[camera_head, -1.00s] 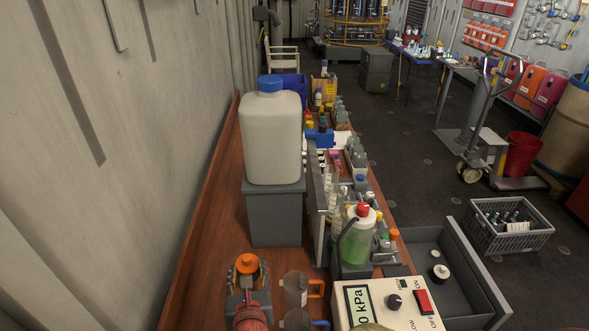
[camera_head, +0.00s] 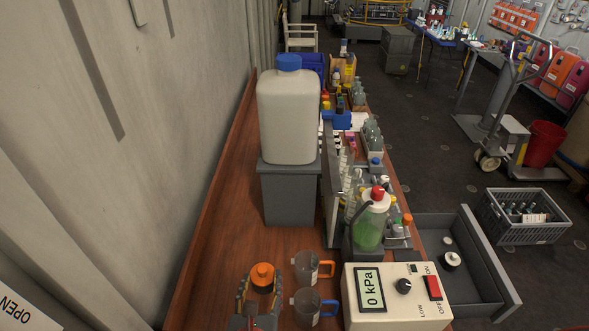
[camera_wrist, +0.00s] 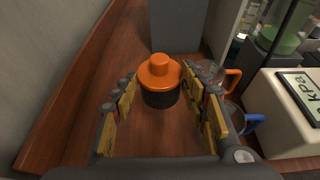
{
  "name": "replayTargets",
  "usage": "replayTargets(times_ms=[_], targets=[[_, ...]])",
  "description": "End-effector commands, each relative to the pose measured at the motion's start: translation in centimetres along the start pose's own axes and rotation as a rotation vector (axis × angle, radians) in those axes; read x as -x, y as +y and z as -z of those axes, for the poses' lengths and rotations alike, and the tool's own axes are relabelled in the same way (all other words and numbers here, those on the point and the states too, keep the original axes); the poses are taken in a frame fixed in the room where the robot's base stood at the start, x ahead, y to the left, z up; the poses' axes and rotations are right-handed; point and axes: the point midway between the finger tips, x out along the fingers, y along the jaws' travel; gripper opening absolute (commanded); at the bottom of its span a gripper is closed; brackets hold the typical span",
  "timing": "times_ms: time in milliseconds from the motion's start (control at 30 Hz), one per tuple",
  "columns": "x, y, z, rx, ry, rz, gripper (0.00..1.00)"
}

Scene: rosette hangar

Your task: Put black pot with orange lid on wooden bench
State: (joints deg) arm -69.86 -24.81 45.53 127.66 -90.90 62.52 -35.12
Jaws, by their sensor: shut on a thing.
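The black pot with its orange lid (camera_head: 262,277) is upright at the near end of the wooden bench (camera_head: 217,250). In the wrist view the orange lid and black body (camera_wrist: 160,82) sit between my fingertips. My gripper (camera_head: 260,285) is shut on the pot, with one yellow-padded finger on each side. The wrist view also shows my gripper (camera_wrist: 160,92) and the reddish-brown bench (camera_wrist: 150,135) beneath. I cannot tell whether the pot's base touches the wood.
Two clear mugs, one with an orange handle (camera_head: 310,266) and one with a blue handle (camera_head: 312,305), stand close to the right. A kPa meter (camera_head: 395,297) is beyond them. A grey block (camera_head: 288,193) bears a large white jug (camera_head: 288,115). Bare bench lies left, along the wall.

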Motion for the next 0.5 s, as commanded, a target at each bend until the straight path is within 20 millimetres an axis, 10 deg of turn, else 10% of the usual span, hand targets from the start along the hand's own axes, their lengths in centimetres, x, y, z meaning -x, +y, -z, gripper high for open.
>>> replayTargets(times_ms=[500], targets=[[-7.0, 4.1, 0.9, 0.001, -0.007, 0.011, 0.19]])
